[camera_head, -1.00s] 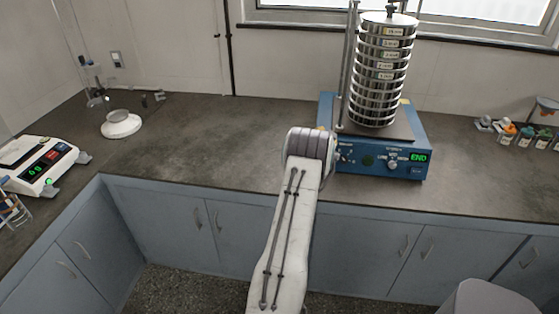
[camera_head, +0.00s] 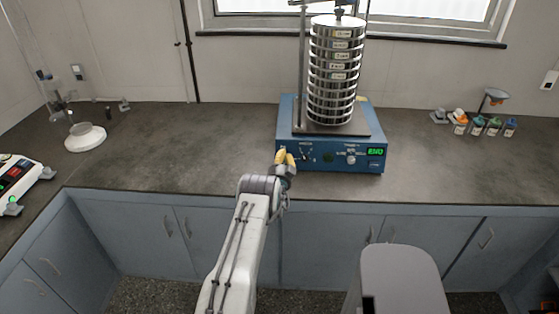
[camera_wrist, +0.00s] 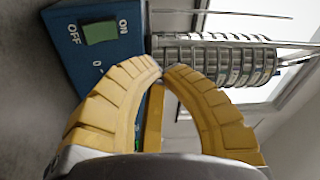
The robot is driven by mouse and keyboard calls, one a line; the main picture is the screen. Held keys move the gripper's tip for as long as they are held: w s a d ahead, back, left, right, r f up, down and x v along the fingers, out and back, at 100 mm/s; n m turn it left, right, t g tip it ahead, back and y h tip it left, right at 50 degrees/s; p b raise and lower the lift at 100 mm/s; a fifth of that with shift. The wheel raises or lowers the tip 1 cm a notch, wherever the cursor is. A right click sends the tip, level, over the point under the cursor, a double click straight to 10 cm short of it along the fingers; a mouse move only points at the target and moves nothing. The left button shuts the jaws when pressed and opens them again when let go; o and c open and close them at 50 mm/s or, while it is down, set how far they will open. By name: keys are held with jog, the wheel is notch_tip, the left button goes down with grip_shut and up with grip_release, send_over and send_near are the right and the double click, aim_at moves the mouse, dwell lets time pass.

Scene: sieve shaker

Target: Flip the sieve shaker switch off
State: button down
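The sieve shaker has a blue base (camera_head: 332,150) with a tall stack of metal sieves (camera_head: 335,75) on top. Its front panel has knobs and a lit green display (camera_head: 375,152). In the wrist view the green rocker switch (camera_wrist: 100,33) sits on the blue panel (camera_wrist: 70,50) between the OFF and ON labels. I cannot tell which side is pressed. My gripper (camera_head: 285,158) is in front of the panel's left end, which it partly hides in the head view. In the wrist view its yellow fingers (camera_wrist: 161,68) meet at the tips with nothing between them, apart from the switch in the picture.
The counter (camera_head: 190,150) is clear to the left of the shaker. Small bottles (camera_head: 477,125) stand at the right, a white round device (camera_head: 85,138) at the left, and a scale (camera_head: 18,178) at the far left edge. Cabinets (camera_head: 330,240) run below the counter.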

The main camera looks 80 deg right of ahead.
aim_at(285, 159)
jog(key=d+f+b, duration=0.4)
jog(key=b, duration=0.4)
jog(key=shift+w+d+f, duration=0.15)
jog(key=shift+d+f, duration=0.2)
jog(key=d+f+b, duration=0.1)
jog(key=b, duration=0.6)
jog(key=shift+d, duration=0.25)
jog(key=shift+w+d+b, duration=0.1)
jog(key=shift+d+b, duration=0.1)
jog(key=shift+b, duration=1.1)
jog(key=c, duration=1.9)
grip_release()
grip_shut()
